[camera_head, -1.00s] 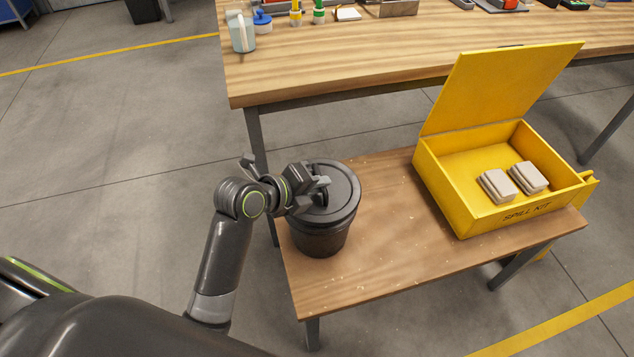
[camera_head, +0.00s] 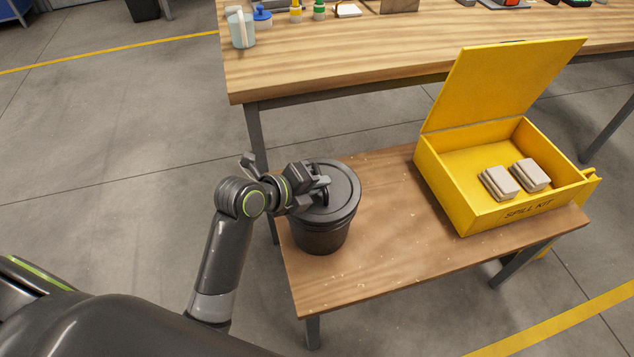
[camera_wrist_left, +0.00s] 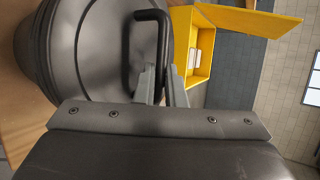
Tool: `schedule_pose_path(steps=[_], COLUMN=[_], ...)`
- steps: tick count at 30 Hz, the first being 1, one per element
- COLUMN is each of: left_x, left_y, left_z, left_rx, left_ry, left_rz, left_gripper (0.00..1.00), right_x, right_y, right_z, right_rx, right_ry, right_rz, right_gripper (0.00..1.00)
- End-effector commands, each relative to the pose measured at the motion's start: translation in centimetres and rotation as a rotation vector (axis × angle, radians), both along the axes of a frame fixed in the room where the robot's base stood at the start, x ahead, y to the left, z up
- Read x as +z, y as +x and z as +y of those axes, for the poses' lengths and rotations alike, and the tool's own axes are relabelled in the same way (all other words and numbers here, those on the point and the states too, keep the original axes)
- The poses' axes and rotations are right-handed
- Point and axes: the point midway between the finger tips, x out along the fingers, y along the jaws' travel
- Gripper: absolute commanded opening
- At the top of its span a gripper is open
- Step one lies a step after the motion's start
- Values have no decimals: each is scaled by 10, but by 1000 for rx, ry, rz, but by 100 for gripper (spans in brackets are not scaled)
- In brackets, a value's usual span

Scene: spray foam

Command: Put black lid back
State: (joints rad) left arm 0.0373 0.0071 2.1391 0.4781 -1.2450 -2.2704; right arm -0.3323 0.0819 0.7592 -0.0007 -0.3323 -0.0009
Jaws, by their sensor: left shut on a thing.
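The round black lid (camera_head: 341,183) lies on top of the black bin (camera_head: 321,238), covering its opening, with no clear gap in the head view. The bin stands upright at the left end of the low wooden table. My left gripper (camera_head: 322,192) is over the lid, shut on the lid's bar handle. In the left wrist view the lid (camera_wrist_left: 95,50) fills the left side, and its bent black handle (camera_wrist_left: 150,16) runs down to the fingers (camera_wrist_left: 162,85). My right gripper is not in view.
A yellow spill kit box (camera_head: 480,218) with its cover open stands at the right of the low table (camera_head: 380,270), holding beige pads (camera_head: 499,182). A workbench (camera_head: 350,60) with small items stands behind. The low table's middle is bare apart from small crumbs.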

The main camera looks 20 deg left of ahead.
Motion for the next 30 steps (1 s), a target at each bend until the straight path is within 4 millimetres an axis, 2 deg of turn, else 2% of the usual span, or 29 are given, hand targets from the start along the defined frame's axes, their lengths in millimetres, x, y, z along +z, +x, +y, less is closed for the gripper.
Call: schedule_pose_path(steps=[2, 3, 8, 21, 30], left_x=[-3, -1, -1, -3, 32], left_y=[0, 0, 0, -1, -48], left_z=[0, 0, 0, 0, 29], left_rx=[0, 0, 0, 1, -1], left_ry=[0, -1, 0, 1, 7], left_rz=[0, -1, 0, 4, -1], left_gripper=[0, 15, 35, 35, 35], right_x=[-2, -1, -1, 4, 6], right_y=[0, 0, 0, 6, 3], right_z=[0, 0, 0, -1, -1], right_rx=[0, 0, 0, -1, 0], right_ry=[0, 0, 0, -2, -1], right_rz=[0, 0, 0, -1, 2], right_gripper=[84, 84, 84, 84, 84])
